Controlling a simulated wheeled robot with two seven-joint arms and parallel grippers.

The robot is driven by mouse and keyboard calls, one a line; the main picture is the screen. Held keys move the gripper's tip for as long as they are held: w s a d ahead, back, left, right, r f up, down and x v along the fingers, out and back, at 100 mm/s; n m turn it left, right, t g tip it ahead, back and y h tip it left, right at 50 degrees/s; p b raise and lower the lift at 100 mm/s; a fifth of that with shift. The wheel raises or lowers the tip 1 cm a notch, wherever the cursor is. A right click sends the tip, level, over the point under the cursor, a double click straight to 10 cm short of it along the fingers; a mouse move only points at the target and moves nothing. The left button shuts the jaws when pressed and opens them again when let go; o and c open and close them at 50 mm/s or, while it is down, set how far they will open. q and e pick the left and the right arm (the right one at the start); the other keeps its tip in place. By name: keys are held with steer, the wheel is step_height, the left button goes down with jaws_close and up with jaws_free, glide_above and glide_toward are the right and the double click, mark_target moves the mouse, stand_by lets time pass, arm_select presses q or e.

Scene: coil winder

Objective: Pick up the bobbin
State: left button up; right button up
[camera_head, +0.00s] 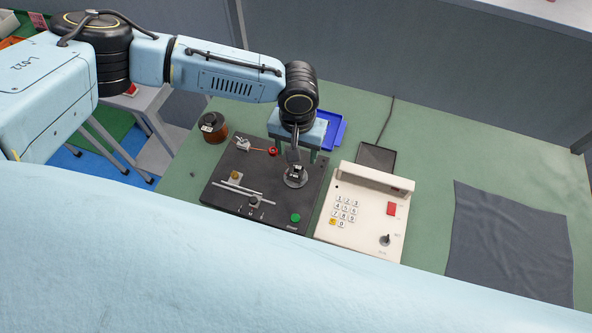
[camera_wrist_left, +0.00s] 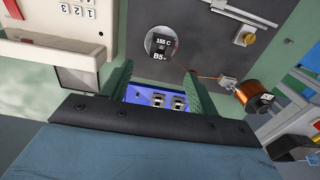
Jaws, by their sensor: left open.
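My left gripper (camera_head: 295,155) is open above the back edge of the black winder (camera_head: 228,205), and its fingers also show in the left wrist view (camera_wrist_left: 158,75). Nothing is between the fingertips. Two small grey-and-black pieces, which look like bobbins (camera_wrist_left: 158,99) (camera_wrist_left: 180,102), lie in the blue tray (camera_head: 338,134); in the wrist view they appear between the fingers, farther off. A dark piece marked 155 C (camera_wrist_left: 163,43) sits on the winder's round silver disc (camera_head: 294,183), just beyond the fingertips in that view. I cannot tell which piece is the task's bobbin.
A copper wire spool (camera_head: 213,127) stands left of the winder, its wire running towards the disc. A cream keypad box (camera_head: 360,212) stands close on the right. A dark flat pad (camera_head: 376,157) lies behind it. A grey cloth (camera_head: 510,240) lies at the right of the green table.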

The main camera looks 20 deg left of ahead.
mark_target(296, 173)
arm_select(q)
step_height(296, 173, down, 4)
steer(key=shift+r, duration=0.25)
steer(key=shift+s+a+f, duration=0.1)
steer(key=shift+s+f, duration=0.05)
steer(key=shift+f, duration=1.2)
steer(key=shift+s+f, duration=0.1)
steer(key=shift+f, duration=1.25)
steer(key=shift+c, duration=0.4)
steer(key=c, duration=1)
